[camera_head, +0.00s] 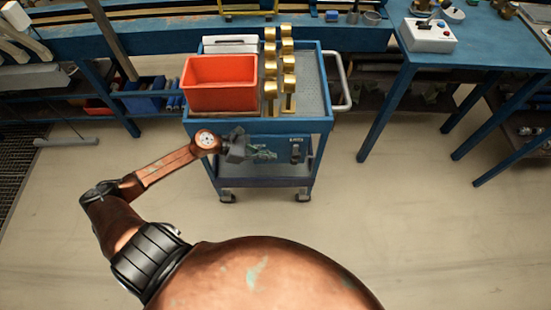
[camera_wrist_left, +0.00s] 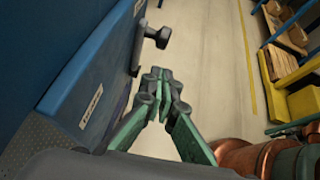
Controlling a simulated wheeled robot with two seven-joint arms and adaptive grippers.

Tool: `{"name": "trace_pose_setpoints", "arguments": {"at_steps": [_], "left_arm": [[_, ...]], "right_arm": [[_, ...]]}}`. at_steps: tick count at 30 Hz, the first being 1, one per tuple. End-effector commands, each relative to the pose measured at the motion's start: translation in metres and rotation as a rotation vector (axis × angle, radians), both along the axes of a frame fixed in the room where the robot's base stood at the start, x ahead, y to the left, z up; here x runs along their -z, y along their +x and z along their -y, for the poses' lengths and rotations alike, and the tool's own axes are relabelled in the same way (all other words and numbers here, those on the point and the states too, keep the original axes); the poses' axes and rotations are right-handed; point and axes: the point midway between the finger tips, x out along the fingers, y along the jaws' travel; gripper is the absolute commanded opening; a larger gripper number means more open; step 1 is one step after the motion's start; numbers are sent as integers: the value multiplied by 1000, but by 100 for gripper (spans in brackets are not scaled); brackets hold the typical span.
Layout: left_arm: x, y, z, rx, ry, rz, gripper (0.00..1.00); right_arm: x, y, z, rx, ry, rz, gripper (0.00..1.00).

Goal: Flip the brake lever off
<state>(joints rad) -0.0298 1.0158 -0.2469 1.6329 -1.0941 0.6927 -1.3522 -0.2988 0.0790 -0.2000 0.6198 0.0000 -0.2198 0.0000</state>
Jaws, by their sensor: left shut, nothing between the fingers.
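A dark lever (camera_head: 295,152) sits on the front face of the blue cart (camera_head: 318,125). In the left wrist view the lever (camera_wrist_left: 157,37) sticks out from the cart's blue side with a grey knob-like end. My left gripper (camera_head: 272,155) is at the cart's front face, just left of the lever. In the left wrist view its green fingers (camera_wrist_left: 160,86) meet at the tips, with nothing between them. The fingertips appear apart from the lever, which lies beyond them. My right gripper is not in view.
A red bin (camera_head: 220,84) and several brass parts (camera_head: 287,64) stand on the cart top. A blue table (camera_head: 475,45) with a white control box (camera_head: 428,36) is at the right. The floor (camera_head: 420,230) in front is clear.

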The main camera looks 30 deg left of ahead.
Motion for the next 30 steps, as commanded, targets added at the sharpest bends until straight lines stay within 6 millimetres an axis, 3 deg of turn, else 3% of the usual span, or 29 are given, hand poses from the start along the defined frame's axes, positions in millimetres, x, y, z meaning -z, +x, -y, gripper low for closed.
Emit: {"name": "trace_pose_setpoints", "arguments": {"at_steps": [3,10,30], "left_arm": [[-17,-17,-21,-8,2,-4,0],[-35,-34,-42,-10,0,-3,0],[-40,-37,-45,-5,0,-2,0]], "right_arm": [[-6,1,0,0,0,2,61],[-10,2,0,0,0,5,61],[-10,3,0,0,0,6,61]]}}
